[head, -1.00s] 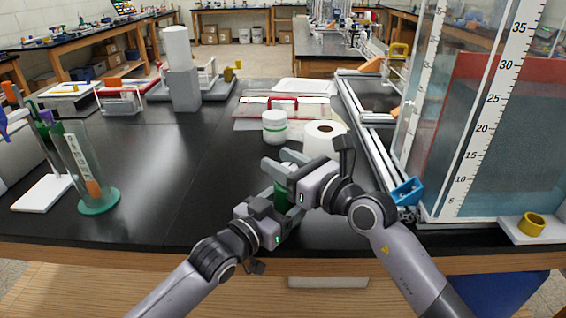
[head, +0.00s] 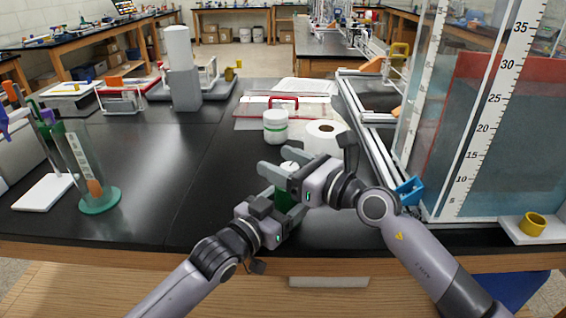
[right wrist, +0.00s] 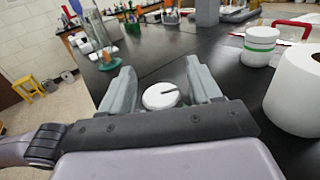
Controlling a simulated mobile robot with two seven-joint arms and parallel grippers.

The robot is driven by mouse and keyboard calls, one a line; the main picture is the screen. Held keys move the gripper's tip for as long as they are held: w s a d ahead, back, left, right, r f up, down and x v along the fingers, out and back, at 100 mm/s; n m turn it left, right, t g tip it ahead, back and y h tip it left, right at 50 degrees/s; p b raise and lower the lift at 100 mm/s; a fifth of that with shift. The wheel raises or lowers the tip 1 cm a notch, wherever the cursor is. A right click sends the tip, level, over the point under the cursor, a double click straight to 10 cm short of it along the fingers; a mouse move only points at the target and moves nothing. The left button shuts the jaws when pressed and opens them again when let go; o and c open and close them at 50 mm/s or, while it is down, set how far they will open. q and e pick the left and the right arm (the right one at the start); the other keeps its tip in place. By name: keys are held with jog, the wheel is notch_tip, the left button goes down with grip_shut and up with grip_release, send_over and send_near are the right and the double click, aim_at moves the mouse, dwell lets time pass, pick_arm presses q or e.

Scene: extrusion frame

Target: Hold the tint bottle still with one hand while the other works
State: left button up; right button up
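The tint bottle (head: 285,198) is green with a white cap (head: 289,167) and stands upright near the table's front edge, partly hidden by my grippers. My left gripper (head: 284,204) reaches in low from the left, with its fingers closed around the bottle's body; their contact is partly hidden. My right gripper (head: 274,161) is above it at cap height.
A white jar with a green band (head: 275,126) and a white roll (head: 324,138) stand just behind the grippers. A tall scaled tank (head: 490,130) and metal rails (head: 372,140) bound the right. A glass cylinder (head: 85,170) stands left. The table's left middle is clear.

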jog(key=shift+d, duration=0.1)
jog(key=v, duration=1.2)
pick_arm(q)
jog(key=o, duration=1.2)
jog(key=shift+o, duration=0.2)
